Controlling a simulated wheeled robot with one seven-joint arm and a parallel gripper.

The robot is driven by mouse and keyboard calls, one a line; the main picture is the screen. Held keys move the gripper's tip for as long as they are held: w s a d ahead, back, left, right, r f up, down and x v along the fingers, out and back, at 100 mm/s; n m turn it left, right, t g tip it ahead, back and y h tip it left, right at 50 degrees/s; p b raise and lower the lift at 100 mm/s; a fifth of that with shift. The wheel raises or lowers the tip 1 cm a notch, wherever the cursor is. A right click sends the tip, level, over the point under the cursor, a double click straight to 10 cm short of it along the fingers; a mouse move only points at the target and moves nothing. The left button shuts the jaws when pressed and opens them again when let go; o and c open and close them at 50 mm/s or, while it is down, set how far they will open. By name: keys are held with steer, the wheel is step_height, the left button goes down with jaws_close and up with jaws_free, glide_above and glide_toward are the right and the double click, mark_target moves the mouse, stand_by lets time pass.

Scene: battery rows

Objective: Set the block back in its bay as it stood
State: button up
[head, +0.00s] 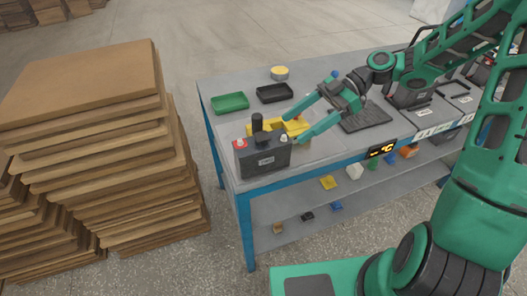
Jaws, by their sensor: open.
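A dark grey battery block (264,160) stands upright at the front left corner of the bench. It has a red cap on its left end, a pale cap on its right and a small label on its face. My gripper (294,128) is open just behind and right of it, fingers pointing left. A yellow object (292,126) shows between and beside the fingers; I cannot tell whether they touch it. More dark blocks (410,93) stand in a row at the right, with white labels (421,112) in front. My arm partly hides that row, and I cannot make out an empty bay.
A black cylinder (257,123) stands behind the block. A green tray (230,102), a black tray (275,93) and a bowl (280,73) sit farther back. A dark ridged mat (362,118) lies right of the gripper. Board stacks (80,85) stand left.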

mark_target(268, 135)
steer(key=shift+n+y, duration=0.6)
steer(key=shift+n, duration=0.2)
steer(key=x, duration=0.7)
steer(key=r+x, duration=0.1)
steer(key=x, duration=0.3)
steer(key=shift+w+a+r, duration=0.15)
steer(key=shift+a, duration=0.15)
steer(key=shift+r, duration=0.1)
jaws_close()
